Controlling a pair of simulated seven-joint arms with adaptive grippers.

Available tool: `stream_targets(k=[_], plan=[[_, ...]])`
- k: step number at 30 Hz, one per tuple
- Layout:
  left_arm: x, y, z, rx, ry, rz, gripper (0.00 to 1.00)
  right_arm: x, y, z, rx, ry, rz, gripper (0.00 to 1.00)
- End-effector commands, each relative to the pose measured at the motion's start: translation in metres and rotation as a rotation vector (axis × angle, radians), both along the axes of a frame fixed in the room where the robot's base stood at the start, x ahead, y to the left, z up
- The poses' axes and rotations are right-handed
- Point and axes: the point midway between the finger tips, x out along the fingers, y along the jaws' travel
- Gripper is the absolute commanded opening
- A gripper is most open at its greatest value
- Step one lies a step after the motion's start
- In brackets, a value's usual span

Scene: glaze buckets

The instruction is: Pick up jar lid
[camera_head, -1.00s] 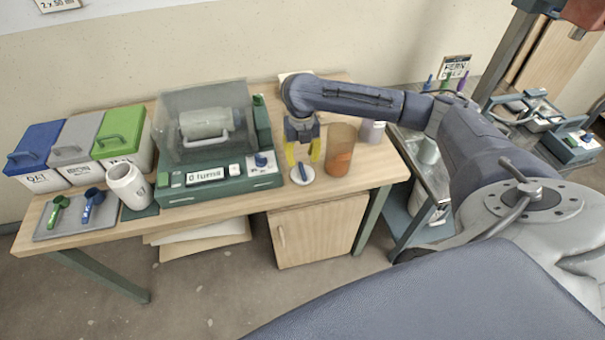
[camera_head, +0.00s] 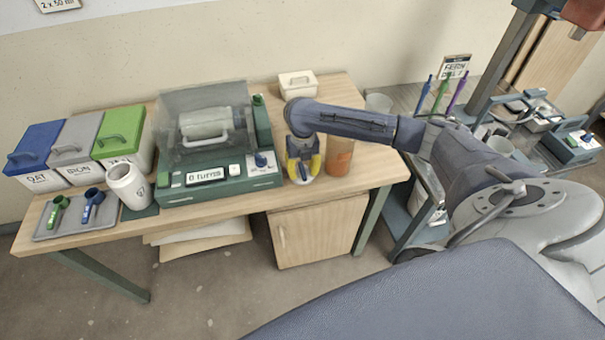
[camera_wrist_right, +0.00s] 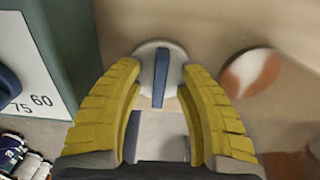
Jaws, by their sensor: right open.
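The jar lid is a white disc (camera_wrist_right: 145,66) with a raised blue bar handle (camera_wrist_right: 160,78); it lies flat near the table's front edge. In the head view the lid (camera_head: 303,181) is partly covered by my right gripper (camera_head: 303,171). In the right wrist view the yellow fingers of my right gripper (camera_wrist_right: 160,82) are open, one on each side of the blue handle. I cannot tell whether they touch the lid. A white jar (camera_head: 128,186) stands open on the left of the table. My left gripper is not in view.
The green mill machine (camera_head: 218,190) stands just left of the lid. Three lidded bins, the green-lidded one (camera_head: 120,145) nearest, and a scoop tray (camera_head: 75,218) are farther left. A white tub (camera_head: 298,84) sits behind.

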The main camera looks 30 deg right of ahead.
Motion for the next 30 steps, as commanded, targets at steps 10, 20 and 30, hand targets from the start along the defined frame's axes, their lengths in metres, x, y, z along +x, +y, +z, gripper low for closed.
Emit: stream_targets(k=[10, 20, 30], plan=[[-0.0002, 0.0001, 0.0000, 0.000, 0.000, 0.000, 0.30, 0.0001, 0.0001, 0.0004, 0.000, 0.000, 0.000, 0.21], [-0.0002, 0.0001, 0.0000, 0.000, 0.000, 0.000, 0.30, 0.0001, 0.0001, 0.0005, 0.000, 0.000, 0.000, 0.00], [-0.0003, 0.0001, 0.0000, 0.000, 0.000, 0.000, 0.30, 0.0005, 0.0002, 0.0030, 0.001, -0.001, 0.000, 0.00]])
